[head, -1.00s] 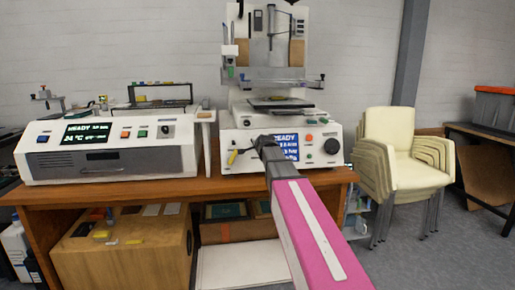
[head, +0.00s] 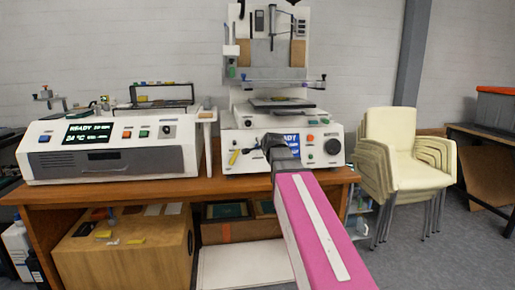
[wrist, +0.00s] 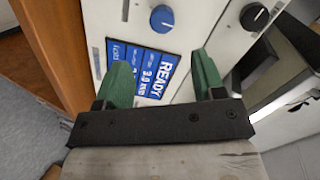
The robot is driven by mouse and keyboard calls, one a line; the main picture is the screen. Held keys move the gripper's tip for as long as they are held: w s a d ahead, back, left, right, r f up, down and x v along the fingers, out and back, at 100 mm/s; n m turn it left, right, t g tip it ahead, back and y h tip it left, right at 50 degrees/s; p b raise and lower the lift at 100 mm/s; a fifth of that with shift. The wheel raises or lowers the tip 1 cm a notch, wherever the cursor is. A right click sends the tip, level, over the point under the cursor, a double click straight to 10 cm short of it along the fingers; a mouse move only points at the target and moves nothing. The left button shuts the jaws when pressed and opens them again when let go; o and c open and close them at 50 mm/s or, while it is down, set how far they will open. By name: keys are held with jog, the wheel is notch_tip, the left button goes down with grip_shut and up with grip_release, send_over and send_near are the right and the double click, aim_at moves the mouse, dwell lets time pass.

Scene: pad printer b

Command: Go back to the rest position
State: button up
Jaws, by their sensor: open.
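My gripper shows in the wrist view (wrist: 162,80) with its two green fingers spread apart and nothing between them. Beyond the fingers is the front panel of the pad printer, with its blue READY screen (wrist: 158,74). In the head view my gripper (head: 272,143) is dark and small at the end of my pink arm, in front of the pad printer (head: 241,142). It covers part of the READY screen there. The fingertips are hard to make out in the head view.
A white oven-like unit (head: 110,160) with a READY display stands on the wooden bench (head: 140,190) at left. Stacked cream chairs (head: 395,150) stand to the right of the bench. Grey floor (head: 455,235) is open at the right.

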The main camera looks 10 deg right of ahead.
jog(key=s+f+n+g, duration=0.35)
jog(key=s+f, duration=0.25)
jog(key=f, duration=0.6)
jog(key=s+f+n+g, duration=0.3)
jog(key=s+f+g, duration=0.15)
jog(key=f, duration=0.75)
jog(key=s+f+n+g, duration=0.5)
jog(key=s+f+n, duration=0.1)
jog(key=s+f, duration=0.9)
jog(key=shift+s+a+g+h, duration=0.3)
jog(key=shift+s+a+h, duration=0.1)
jog(key=shift+s, duration=0.6)
